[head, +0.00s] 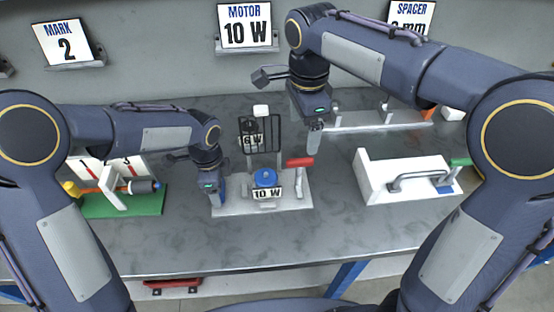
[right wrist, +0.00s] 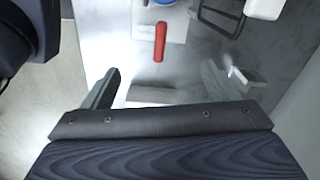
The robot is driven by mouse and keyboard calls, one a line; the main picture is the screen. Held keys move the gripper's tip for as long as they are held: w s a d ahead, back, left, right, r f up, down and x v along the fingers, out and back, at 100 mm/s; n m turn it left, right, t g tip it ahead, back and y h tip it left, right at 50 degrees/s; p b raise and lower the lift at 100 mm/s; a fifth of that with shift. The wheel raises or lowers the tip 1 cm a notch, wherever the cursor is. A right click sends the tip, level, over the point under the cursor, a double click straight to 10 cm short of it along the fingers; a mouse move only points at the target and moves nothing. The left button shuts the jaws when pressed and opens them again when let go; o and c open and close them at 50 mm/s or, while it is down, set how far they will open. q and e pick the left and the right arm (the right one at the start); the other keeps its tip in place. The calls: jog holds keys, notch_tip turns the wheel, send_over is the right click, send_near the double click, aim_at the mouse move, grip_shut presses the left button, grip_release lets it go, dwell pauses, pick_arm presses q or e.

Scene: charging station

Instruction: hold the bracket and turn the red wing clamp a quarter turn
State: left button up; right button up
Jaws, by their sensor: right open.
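The red wing clamp (head: 299,162) sticks out at the right of a pale fixture plate (head: 290,201). In the right wrist view the red wing clamp (right wrist: 160,41) lies ahead of the fingertips, roughly between them. A blue round part (head: 265,177) with a "10 W" label sits on the plate. Which part is the bracket I cannot tell for sure. My right gripper (head: 315,137) is above and beyond the clamp, open and empty; its spread fingers also show in the right wrist view (right wrist: 160,82). My left gripper (head: 215,190) points down at the plate's left end; its fingertips are unclear.
A black wire rack (head: 262,131) with a "6 W" item stands behind the plate. A green board (head: 125,205) is at left. A white box with a grey handle (head: 375,182) is at right. A pale rail fixture (head: 370,124) lies behind. Bare table (head: 300,235) is in front.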

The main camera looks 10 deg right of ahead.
aim_at(300, 159)
notch_tip(300, 159, down, 10)
jog(key=n, duration=1.5)
jog(key=shift+r+n, duration=0.15)
jog(key=shift+n, duration=0.25)
jog(key=c, duration=1)
